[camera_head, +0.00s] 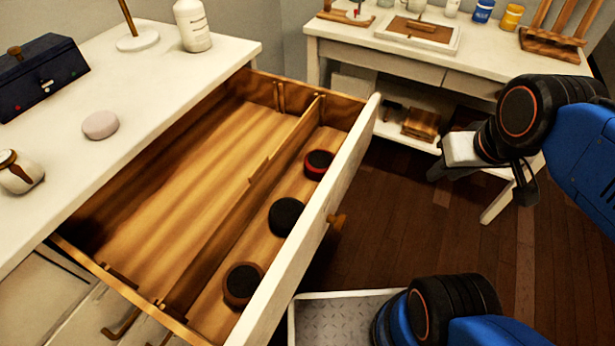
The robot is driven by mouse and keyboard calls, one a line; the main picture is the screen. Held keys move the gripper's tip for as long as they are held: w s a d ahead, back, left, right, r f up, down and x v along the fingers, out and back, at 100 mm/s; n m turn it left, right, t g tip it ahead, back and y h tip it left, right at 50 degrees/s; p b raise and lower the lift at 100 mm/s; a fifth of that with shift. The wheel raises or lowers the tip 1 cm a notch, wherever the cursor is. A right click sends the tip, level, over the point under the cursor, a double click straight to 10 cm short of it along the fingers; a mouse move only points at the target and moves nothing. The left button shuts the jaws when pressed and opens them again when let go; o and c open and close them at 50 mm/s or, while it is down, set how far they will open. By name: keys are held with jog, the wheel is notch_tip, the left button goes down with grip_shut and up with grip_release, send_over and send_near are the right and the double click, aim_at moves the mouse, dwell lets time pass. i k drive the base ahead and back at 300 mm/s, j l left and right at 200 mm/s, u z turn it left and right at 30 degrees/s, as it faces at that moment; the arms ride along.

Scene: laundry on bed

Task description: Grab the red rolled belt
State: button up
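The red rolled belt (318,164) lies in the narrow front compartment of the open wooden drawer (180,190), at its far end. It shows a red rim around a dark top. A black rolled belt (287,215) lies in the middle of the same compartment, and a brown rolled belt (243,284) lies at the near end. My gripper (434,188) is at the right, outside the drawer and apart from the belts, over the floor. Its dark fingers are small and partly in shadow, so I cannot tell if it is open or shut.
The drawer's white front (300,235) and a wooden divider (245,200) wall in the belts' compartment. The wide compartment is empty. A white dresser top (150,75) holds a dark box (42,75) and a bottle (192,25). A white desk (385,50) stands behind.

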aim_at(317, 163)
jog(key=k+j, duration=0.8)
